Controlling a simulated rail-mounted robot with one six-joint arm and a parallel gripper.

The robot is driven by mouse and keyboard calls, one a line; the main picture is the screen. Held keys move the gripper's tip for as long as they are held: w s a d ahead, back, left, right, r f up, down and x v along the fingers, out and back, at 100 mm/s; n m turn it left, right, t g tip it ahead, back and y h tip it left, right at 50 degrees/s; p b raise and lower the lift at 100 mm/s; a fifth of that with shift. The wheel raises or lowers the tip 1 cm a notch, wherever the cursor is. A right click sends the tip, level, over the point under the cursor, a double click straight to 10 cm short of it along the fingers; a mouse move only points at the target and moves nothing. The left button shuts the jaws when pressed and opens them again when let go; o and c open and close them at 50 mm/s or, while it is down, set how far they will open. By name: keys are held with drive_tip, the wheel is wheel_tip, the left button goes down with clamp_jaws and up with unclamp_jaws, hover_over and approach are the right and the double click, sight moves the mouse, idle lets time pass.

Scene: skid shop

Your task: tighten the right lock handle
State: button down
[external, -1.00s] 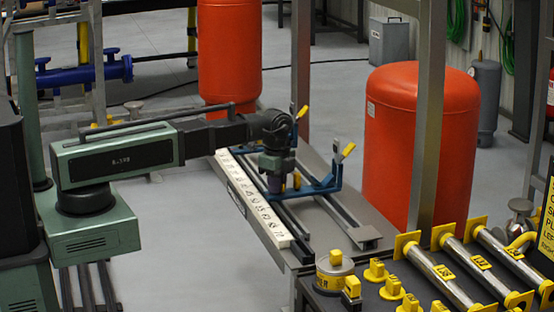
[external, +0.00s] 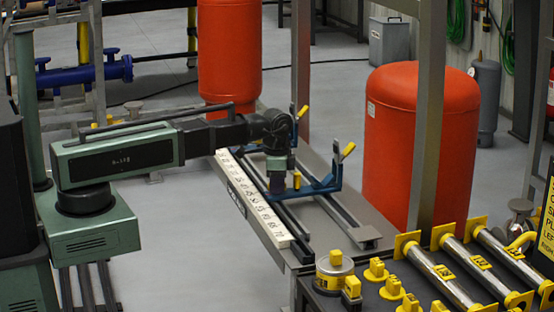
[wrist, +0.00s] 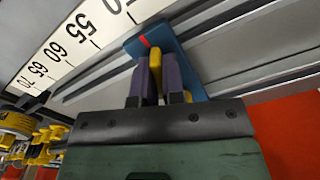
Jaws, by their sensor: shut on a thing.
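My gripper (wrist: 155,80) is shut on a yellow handle (wrist: 155,62), with a purple finger on either side of it. The handle stands at a blue carriage plate (wrist: 185,62) with a red mark, beside a white scale. In the external view my gripper (external: 277,185) points down at the blue carriage (external: 325,186) on the rails. A yellow piece (external: 297,180) shows just right of the fingers; I cannot tell whether it is the held handle. The carriage has two upright arms with yellow-tipped levers (external: 302,112) and (external: 347,150).
The white scale strip (external: 262,208) runs along the left of the dark rails (external: 330,210). Red tanks (external: 415,140) stand behind and to the right. A dark table with yellow-ended pipes (external: 440,272) and small yellow parts is at the front right.

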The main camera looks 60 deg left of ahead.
drive_tip(key=n, duration=0.4)
drive_tip(key=c, duration=1.2)
unclamp_jaws()
wheel_tip(320, 180, up, 7)
drive_tip(key=p, duration=0.7)
drive_tip(key=shift+r, duration=0.1)
